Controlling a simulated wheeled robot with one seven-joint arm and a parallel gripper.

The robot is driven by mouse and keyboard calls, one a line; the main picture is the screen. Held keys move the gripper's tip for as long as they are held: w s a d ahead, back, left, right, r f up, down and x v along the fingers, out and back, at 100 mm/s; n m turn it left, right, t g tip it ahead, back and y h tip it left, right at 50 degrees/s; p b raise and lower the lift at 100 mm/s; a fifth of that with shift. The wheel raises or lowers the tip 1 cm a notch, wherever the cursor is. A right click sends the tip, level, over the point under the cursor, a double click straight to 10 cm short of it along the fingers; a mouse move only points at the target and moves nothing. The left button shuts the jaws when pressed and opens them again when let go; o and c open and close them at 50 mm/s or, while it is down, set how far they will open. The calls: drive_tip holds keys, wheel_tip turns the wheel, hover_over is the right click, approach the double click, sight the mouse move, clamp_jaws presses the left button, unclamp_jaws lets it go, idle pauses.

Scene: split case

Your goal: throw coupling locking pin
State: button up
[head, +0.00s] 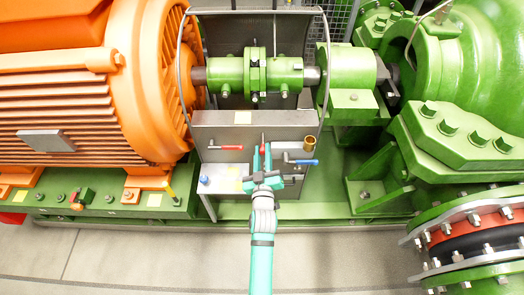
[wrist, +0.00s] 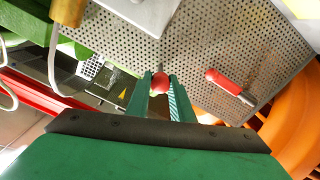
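A small red knob (wrist: 160,82) shows between my fingertips in the wrist view, in front of a perforated grey panel. In the head view a bit of red (head: 263,138) shows at the tips of my gripper (head: 262,153). I take this knob for the head of the locking pin; its shaft is hidden. My two teal fingers are parted by about the knob's width, and I cannot tell if they press on it. The green coupling (head: 256,75) lies above the panel, between the orange motor and the green bearing block.
A red-handled lever (head: 229,147) is left of my gripper, a blue-handled one (head: 303,162) right. A brass cylinder (head: 310,143) stands near the blue handle. A blue knob (head: 204,180) sits at lower left. The orange motor (head: 80,90) and green pump (head: 475,60) flank the panel.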

drive_tip(key=o, duration=0.4)
drive_tip(key=shift+s+d+f, duration=0.1)
drive_tip(key=shift+s, duration=0.05)
drive_tip(key=shift+c, duration=0.2)
drive_tip(key=s, duration=1)
drive_tip(key=shift+s, duration=0.35)
drive_tip(key=s+r+m+g, duration=0.2)
drive_tip(key=s+m, duration=0.2)
drive_tip(key=s, duration=2.8)
drive_tip(key=shift+s+a+r+m+g, duration=0.15)
drive_tip(key=shift+s+a+m+g, duration=0.05)
drive_tip(key=shift+m+g, duration=0.1)
